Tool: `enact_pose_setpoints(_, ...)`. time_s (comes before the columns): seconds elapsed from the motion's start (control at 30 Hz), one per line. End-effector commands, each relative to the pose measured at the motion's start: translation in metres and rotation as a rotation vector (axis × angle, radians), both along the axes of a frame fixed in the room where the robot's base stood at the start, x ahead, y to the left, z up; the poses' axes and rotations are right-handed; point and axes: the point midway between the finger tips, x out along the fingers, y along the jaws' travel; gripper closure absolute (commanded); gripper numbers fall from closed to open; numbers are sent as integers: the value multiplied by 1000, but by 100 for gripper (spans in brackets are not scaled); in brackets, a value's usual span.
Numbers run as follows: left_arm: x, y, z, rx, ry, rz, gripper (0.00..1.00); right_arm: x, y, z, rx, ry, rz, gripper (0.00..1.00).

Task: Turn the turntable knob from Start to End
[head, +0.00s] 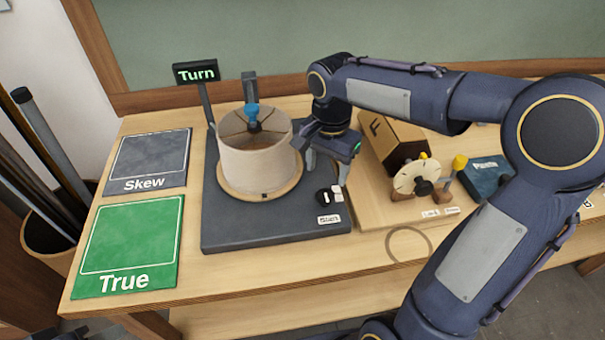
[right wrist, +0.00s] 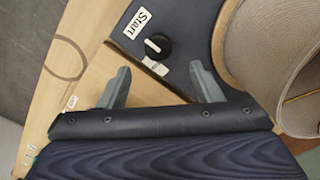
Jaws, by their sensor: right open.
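The turntable base (head: 230,239) is a dark slab on the workbench with a cream lampshade (head: 257,166) on its round wooden plate. The black turntable knob (head: 324,196) sits near the base's right front corner, beside the Start label (head: 329,219). In the right wrist view the knob (right wrist: 157,46) has a white pointer mark, with the Start label (right wrist: 141,22) next to it. My right gripper (head: 328,170) is open and empty above the base's right side. Its fingers (right wrist: 160,80) are apart from the knob. The End label cannot be read. My left gripper is not in view.
A sign reading Turn (head: 196,73) stands behind the base. A green True mat (head: 130,240) and a grey Skew mat (head: 150,158) lie at left. A wooden block (head: 385,143) and a round dial (head: 416,176) crowd the right. The bench's front strip is clear.

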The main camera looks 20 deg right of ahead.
Motion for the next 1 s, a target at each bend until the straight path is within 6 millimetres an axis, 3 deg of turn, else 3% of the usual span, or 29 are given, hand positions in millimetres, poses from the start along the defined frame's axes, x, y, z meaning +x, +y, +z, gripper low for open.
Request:
enact_pose_setpoints(0.43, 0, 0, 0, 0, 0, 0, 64, -1, 0, -65, 1, 3, 2, 41)
enact_pose_setpoints(0.83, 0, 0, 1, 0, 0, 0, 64, -1, 0, -74, 2, 0, 1, 41)
enact_pose_setpoints(1.0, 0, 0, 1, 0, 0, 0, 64, -1, 0, -74, 2, 0, 2, 63)
